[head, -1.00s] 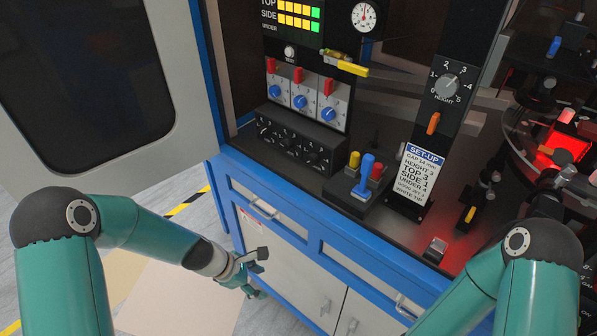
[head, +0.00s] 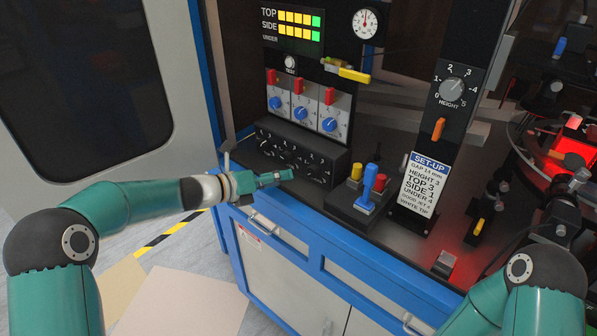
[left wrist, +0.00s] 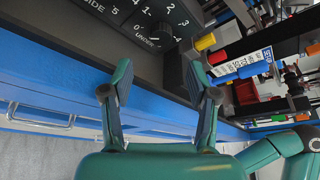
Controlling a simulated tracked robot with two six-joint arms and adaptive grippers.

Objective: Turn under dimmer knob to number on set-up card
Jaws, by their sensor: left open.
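The black dimmer box (head: 300,155) has a row of knobs on its sloped face. The under dimmer knob (left wrist: 160,34) shows at the top of the left wrist view, with numbers around it; I cannot tell its exact setting. My left gripper (head: 287,175) is at the front of the box, partly covering it in the head view. In the left wrist view its fingers (left wrist: 161,82) are apart and empty, short of the knob. The white set-up card (head: 422,187) reads TOP 3, SIDE 1, UNDER 4. My right gripper is not in view.
The display (head: 292,28) shows lit TOP and SIDE bars; its UNDER row is dark. A block with blue, yellow and red controls (head: 366,190) stands right of the box. A cabinet door (head: 190,60) stands open at left. Blue rail (head: 300,222) edges the counter.

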